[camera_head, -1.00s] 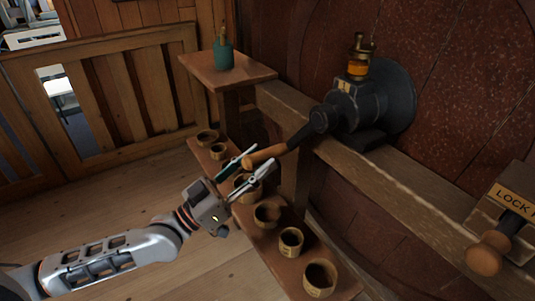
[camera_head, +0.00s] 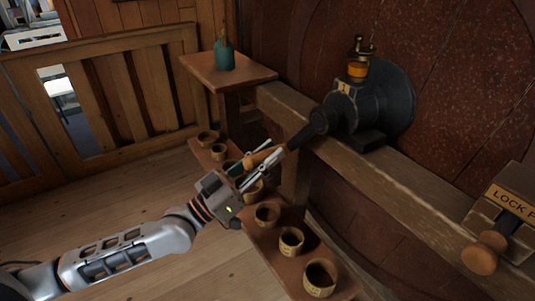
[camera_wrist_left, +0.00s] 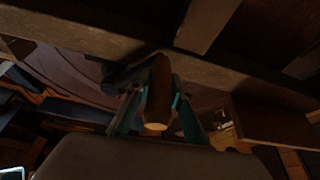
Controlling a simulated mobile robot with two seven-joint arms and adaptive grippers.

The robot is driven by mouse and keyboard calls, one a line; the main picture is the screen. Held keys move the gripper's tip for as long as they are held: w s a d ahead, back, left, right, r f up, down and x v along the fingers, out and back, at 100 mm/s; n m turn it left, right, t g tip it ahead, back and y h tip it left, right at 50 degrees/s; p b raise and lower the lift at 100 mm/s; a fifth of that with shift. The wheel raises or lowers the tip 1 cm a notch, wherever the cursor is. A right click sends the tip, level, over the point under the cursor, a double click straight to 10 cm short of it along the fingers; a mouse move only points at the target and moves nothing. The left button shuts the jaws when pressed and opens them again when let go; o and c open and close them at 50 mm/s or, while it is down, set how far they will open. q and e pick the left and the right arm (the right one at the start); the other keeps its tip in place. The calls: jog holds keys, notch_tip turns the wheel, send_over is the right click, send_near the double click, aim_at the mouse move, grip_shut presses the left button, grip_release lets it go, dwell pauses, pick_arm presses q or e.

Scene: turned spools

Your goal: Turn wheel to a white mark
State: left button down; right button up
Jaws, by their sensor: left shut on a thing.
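A dark crank arm (camera_head: 308,132) with a wooden handle (camera_head: 252,160) sticks out from a grey-black round housing (camera_head: 385,105). Behind it is a large dark red round face (camera_head: 460,85), which may be the wheel. I see no white mark on it. My left gripper (camera_head: 266,160) is shut on the wooden handle, with a finger on each side. In the left wrist view the handle (camera_wrist_left: 158,95) lies between the two fingers (camera_wrist_left: 158,108), its pale end towards the camera. My right gripper is not in view.
A wooden beam (camera_head: 400,195) runs below the housing. A low shelf (camera_head: 262,238) with several small cups stands under the handle. A teal bottle (camera_head: 224,56) stands on a small table (camera_head: 215,80). A knob labelled LOCK (camera_head: 485,252) is at the right.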

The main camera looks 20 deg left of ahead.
pick_arm(q)
jog(key=shift+s+d+n+p, duration=0.2)
jog(key=shift+d+n+p, duration=0.1)
jog(key=shift+n+p, duration=0.1)
jog(key=shift+s+d+f+y, duration=0.15)
jog(key=shift+f+y, duration=0.05)
jog(key=shift+y, duration=0.1)
jog(key=shift+s+d+f+n, duration=0.25)
jog(key=shift+d+f+n, duration=0.05)
jog(key=shift+f+n, duration=0.25)
jog(key=c, duration=1.8)
grip_release()
jog(key=shift+r, duration=0.1)
jog(key=shift+w+a+r+t+p, duration=0.1)
jog(key=shift+t+p, duration=0.2)
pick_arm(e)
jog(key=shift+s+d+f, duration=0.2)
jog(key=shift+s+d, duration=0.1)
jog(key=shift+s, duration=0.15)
pick_arm(q)
jog(key=shift+w+a+r, duration=0.1)
jog(key=shift+r, duration=0.05)
